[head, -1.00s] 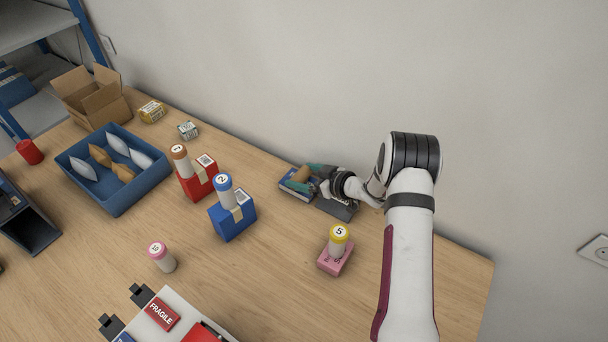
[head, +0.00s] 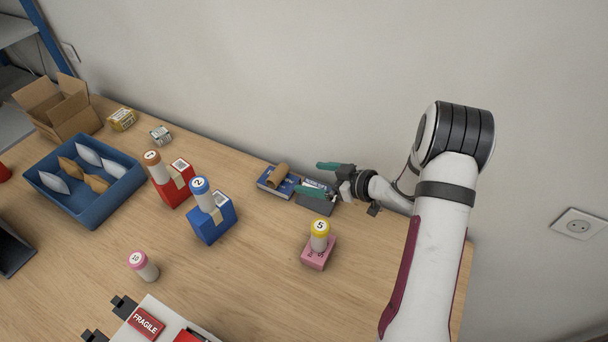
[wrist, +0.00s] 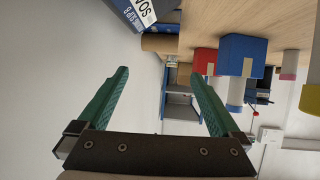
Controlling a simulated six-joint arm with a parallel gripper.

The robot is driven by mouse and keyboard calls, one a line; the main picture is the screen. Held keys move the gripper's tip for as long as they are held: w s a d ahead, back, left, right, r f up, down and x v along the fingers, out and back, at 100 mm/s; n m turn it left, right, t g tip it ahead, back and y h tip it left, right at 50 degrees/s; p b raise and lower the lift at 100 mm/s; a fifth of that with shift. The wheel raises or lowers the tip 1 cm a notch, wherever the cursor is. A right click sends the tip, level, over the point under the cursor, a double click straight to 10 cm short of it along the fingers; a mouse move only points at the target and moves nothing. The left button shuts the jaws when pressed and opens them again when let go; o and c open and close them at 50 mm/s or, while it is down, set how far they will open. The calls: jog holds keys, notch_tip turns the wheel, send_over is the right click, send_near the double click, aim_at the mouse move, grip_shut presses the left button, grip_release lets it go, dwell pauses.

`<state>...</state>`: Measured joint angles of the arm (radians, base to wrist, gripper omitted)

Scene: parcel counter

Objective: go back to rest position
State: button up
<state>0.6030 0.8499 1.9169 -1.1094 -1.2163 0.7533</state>
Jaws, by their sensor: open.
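My gripper (head: 312,178) is at the back of the counter near the wall, with its two green fingers spread and nothing between them. In the wrist view the open fingers (wrist: 159,75) also show empty. A brown roll (head: 278,174) lies on a flat blue box (head: 268,187), just left of the fingertips and apart from them.
A pink block with a yellow-topped cylinder (head: 319,252) stands in front of the gripper. Blue (head: 212,226) and red (head: 175,192) boxes with capped cylinders stand left, beyond them a blue tray (head: 92,212). The wall is close behind; the counter's right end is clear.

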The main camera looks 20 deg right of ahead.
dwell(0.3)
jog(key=d+r+m+h, duration=0.4)
jog(key=h, duration=0.2)
jog(key=s+d+r+m+g+h, duration=0.25)
jog(key=s+r+m+h, duration=0.3)
jog(key=s, duration=0.35)
jog(key=s+a+r+m+g+y, duration=0.1)
jog(key=s+a+g+y, duration=0.1)
jog(key=s+a, duration=0.7)
jog(key=s+a+r+m+g+y, duration=0.2)
jog(key=s+a+g, duration=0.3)
jog(key=s+a, duration=0.4)
jog(key=s+y, duration=0.1)
jog(key=s, duration=0.5)
jog(key=shift+r, duration=0.15)
jog(key=shift+m+g, duration=0.25)
